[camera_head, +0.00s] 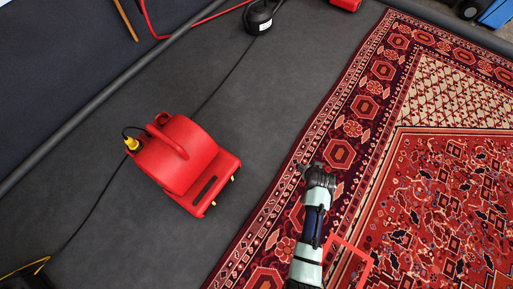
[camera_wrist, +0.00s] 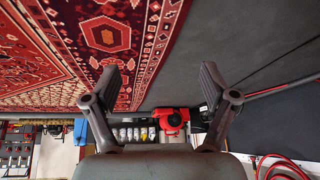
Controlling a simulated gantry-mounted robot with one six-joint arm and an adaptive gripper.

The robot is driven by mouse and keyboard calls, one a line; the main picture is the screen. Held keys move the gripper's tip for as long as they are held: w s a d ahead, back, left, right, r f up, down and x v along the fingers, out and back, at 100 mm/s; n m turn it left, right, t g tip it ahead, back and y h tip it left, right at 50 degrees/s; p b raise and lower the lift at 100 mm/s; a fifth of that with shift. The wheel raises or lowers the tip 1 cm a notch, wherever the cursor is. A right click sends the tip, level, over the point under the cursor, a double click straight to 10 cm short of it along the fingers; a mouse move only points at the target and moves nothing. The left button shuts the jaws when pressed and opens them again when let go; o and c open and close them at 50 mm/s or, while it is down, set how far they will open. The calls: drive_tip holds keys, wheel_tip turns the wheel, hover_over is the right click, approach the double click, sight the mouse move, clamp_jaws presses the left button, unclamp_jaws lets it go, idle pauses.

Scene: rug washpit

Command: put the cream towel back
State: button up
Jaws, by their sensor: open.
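I see no cream towel that I can make out in either view. My gripper (camera_head: 318,172) is above the border of the red patterned rug (camera_head: 440,185) in the head view. In the wrist view my gripper (camera_wrist: 160,78) has its two dark fingers spread wide apart with nothing between them. The rug (camera_wrist: 95,40) fills the upper left of that view, with dark grey floor to its right.
A red blower (camera_head: 182,160) with a cable stands on the grey floor left of the rug. A black round device (camera_head: 258,17) is at the top. The wrist view shows another red machine (camera_wrist: 172,118), several small bottles (camera_wrist: 132,134) and a coiled red hose (camera_wrist: 280,166).

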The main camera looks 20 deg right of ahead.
drive_tip(key=w+a+r+n+t+y, duration=0.1)
drive_tip(key=w+a+r+n+t, duration=0.25)
drive_tip(key=a+r, duration=0.75)
drive_tip(key=w+a+r+n+t, duration=0.2)
drive_tip(key=w+a+r, duration=0.2)
drive_tip(key=a+r, duration=0.7)
drive_tip(key=s+a+r+n+t+y, duration=0.1)
drive_tip(key=s+a+r, duration=0.2)
drive_tip(key=r, duration=0.4)
drive_tip(key=s+a+r+n+t+y, duration=0.1)
drive_tip(key=s+a+r, duration=0.2)
drive_tip(key=a+r, duration=0.3)
drive_tip(key=shift+r+t, duration=0.35)
drive_tip(key=shift+r, duration=0.15)
drive_tip(key=shift+n, duration=0.25)
